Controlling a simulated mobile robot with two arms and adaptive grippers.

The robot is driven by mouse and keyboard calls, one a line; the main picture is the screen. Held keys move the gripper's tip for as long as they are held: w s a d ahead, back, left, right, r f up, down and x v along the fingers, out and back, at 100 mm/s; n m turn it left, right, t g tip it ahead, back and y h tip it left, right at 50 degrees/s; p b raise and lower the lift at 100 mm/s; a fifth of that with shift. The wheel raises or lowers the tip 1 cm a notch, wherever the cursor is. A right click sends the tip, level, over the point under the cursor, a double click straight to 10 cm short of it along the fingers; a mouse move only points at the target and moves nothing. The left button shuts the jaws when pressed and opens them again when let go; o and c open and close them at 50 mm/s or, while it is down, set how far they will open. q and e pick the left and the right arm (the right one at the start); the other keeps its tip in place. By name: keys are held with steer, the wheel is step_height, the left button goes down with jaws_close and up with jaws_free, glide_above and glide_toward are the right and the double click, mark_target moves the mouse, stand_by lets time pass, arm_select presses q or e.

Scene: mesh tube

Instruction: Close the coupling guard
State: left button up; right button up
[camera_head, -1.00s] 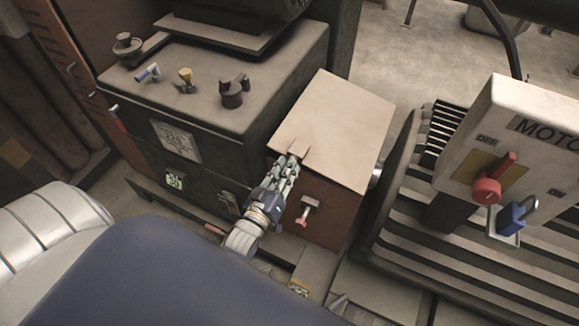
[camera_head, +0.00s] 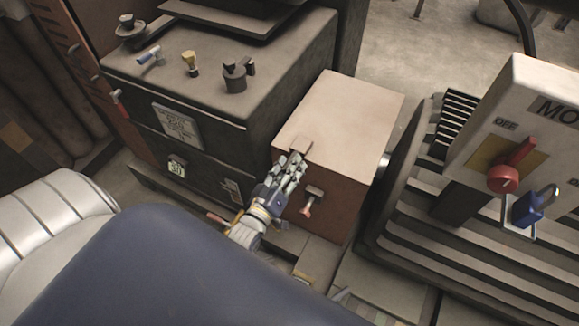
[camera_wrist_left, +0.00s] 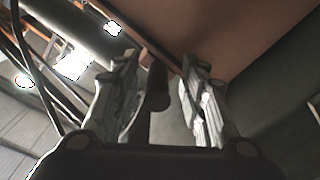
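The coupling guard (camera_head: 331,202) is a red-brown box between the dark machine housing and the ribbed motor. Its flat tan lid (camera_head: 345,112) lies over the top and looks down or nearly so; I cannot tell whether a gap is left. A small tab (camera_head: 301,144) sits at the lid's front edge. A small red-tipped latch (camera_head: 310,204) is on the front face. My left gripper (camera_head: 292,164) is just in front of and below the tab. In the left wrist view, its fingers (camera_wrist_left: 162,95) are apart, with a dark rounded piece between them. My right gripper is not in view.
The dark housing (camera_head: 215,112) stands left, with small tools and fittings on top. The ribbed motor (camera_head: 440,240) is at right. A control box (camera_head: 525,150) with a red switch (camera_head: 503,178) and a blue padlock (camera_head: 532,208) stands before it. Floor shows behind the guard.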

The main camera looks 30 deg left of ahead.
arm_select(q)
steer(key=shift+s, duration=0.1)
steer(key=s, duration=1.2)
steer(key=shift+d, duration=0.35)
steer(key=shift+w, duration=0.1)
steer(key=s+d+f+m+g+h, duration=0.1)
steer(key=s+f+m+g, duration=0.15)
steer(key=f, duration=0.55)
steer(key=s+d+f+m+g, duration=0.1)
steer(key=s+d+f+g, duration=0.15)
steer(key=f, duration=0.55)
steer(key=s+d+f+m+g+h, duration=0.1)
steer(key=s+f+g, duration=0.15)
steer(key=f, duration=0.55)
steer(key=s+a+f+m+g, duration=0.1)
steer(key=s+f+m+g, duration=0.2)
steer(key=s+f, duration=0.4)
steer(key=s+a+f+m+g+y+p, duration=0.1)
steer(key=s+f+m+g, duration=0.2)
steer(key=s, duration=1)
step_height(320, 180, down, 5)
steer(key=g, duration=0.3)
steer(key=shift+s+a, duration=0.25)
steer(key=shift+s, duration=0.1)
steer(key=shift+g, duration=0.25)
